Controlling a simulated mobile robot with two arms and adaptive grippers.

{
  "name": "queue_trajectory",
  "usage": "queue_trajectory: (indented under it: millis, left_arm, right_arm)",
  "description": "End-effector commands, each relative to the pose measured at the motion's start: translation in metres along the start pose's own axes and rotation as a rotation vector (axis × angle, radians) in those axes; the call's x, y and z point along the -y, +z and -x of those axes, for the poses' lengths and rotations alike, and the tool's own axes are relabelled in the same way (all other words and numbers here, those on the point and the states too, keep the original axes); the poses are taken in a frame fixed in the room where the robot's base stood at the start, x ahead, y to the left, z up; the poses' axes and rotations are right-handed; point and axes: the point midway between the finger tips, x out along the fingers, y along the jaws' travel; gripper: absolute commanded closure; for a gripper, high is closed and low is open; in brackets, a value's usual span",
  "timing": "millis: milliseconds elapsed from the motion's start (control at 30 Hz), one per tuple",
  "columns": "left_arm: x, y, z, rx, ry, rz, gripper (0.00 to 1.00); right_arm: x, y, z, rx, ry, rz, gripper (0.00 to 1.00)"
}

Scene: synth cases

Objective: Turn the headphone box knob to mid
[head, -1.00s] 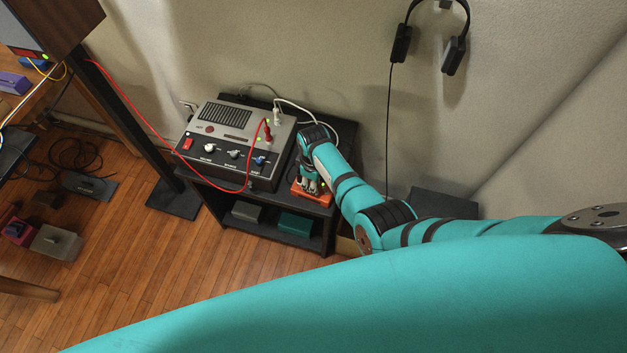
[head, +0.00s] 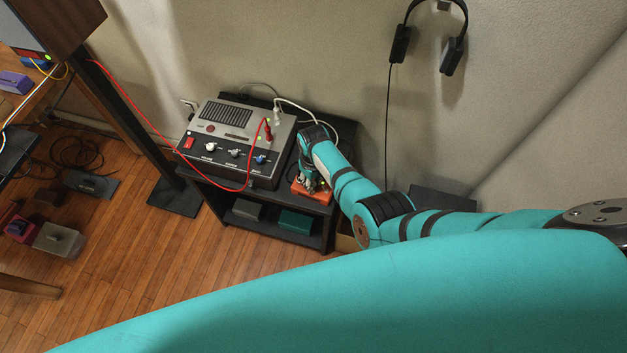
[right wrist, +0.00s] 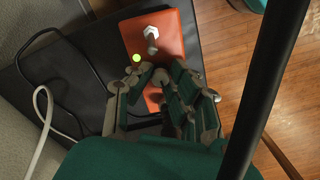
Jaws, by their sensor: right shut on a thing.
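The headphone box is a small orange box (head: 302,191) on the black stand, right of the grey console. It also shows in the right wrist view (right wrist: 178,30), with a pale hex-shaped fitting (right wrist: 151,33) on top and a lit yellow-green lamp at its edge. My right gripper (head: 311,184) is down at the box. In the right wrist view its fingers (right wrist: 160,74) are closed around a small grey round knob (right wrist: 160,78) on the box's top. The fingers hide much of the knob, and I cannot read its pointer or any scale. My left gripper is not in view.
The console (head: 236,140) with knobs, a red cable and white cables stands close left of the box. Headphones (head: 452,52) hang on the wall. The black stand (head: 215,185) has a lower shelf with boxes. A dark cable (right wrist: 70,85) lies beside the box.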

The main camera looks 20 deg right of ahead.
Motion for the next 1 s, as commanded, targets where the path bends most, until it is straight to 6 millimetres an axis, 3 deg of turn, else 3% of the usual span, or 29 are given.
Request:
queue_trajectory:
  millis: [267,300,467,767,1000]
  left_arm:
    - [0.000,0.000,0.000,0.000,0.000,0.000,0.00]
    - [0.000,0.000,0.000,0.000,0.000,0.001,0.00]
    - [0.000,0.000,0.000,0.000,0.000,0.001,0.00]
    - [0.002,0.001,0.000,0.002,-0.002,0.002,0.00]
    - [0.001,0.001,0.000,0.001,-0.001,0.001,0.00]
  right_arm:
    - [0.000,0.000,0.000,-0.001,0.000,0.001,1.00]
    - [0.000,0.000,0.000,-0.001,0.000,0.001,0.77]
    - [0.000,0.000,0.000,0.000,0.000,0.001,0.58]
    - [0.000,0.000,0.002,-0.001,0.001,0.001,0.58]
    - [0.000,-0.001,0.023,-0.004,0.001,0.001,0.58]
